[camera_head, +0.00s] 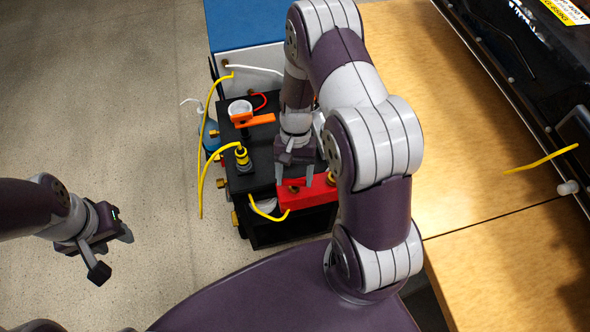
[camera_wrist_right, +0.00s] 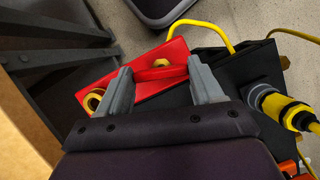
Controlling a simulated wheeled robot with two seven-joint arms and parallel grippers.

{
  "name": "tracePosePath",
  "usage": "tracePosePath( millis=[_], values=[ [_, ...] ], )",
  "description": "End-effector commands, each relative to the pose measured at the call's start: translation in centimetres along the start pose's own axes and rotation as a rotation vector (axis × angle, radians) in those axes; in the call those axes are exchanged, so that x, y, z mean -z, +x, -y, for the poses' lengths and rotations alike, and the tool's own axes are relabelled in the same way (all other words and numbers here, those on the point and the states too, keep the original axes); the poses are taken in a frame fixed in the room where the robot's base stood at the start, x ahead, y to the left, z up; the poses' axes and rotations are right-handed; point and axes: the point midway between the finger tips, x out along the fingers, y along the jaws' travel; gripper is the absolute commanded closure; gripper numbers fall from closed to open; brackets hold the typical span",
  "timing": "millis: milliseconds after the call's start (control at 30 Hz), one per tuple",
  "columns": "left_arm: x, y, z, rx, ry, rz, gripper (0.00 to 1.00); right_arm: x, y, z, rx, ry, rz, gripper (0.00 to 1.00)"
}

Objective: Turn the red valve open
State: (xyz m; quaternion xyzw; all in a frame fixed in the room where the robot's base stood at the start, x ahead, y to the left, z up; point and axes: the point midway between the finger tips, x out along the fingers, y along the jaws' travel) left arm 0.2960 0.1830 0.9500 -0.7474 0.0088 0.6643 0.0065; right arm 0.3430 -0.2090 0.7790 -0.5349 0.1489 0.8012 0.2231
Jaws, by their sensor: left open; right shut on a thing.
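The red valve's handle (camera_wrist_right: 160,73) is a flat red bar between the two grey fingers of my right gripper (camera_wrist_right: 160,68) in the right wrist view. The fingers are shut on the handle. It sits over a red block (camera_wrist_right: 178,50) with brass fittings at both ends. In the head view the red block (camera_head: 312,196) is at the front right of a black unit, and my right gripper (camera_head: 293,178) reaches down to it, hiding most of the handle. My left gripper (camera_head: 112,254) is open and empty over the floor at left, well away from the valve.
The black unit (camera_head: 262,180) carries a yellow connector (camera_head: 242,158), an orange lever (camera_head: 253,121), a white cup (camera_head: 240,108) and loose yellow cables (camera_head: 207,150). A wooden bench (camera_head: 465,150) with a black pack (camera_head: 545,70) stands at right. The floor at left is clear.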

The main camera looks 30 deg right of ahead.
Motion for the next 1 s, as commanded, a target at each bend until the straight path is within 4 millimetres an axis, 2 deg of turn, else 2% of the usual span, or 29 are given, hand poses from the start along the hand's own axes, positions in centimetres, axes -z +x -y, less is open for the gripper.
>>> tracePosePath(
  millis=[400, 1000],
  values=[
    [0.2, -1.5, 0.0, 0.0, 0.0, 0.0, 0.57, -0.1, 0.0, 0.2, -0.097, -0.234, 0.002, 0.65],
    [0.2, -1.7, 0.0, 0.0, 0.0, 0.0, 0.57, -0.1, 0.1, 0.2, -0.125, -0.3, 0.002, 0.65]
  ],
)
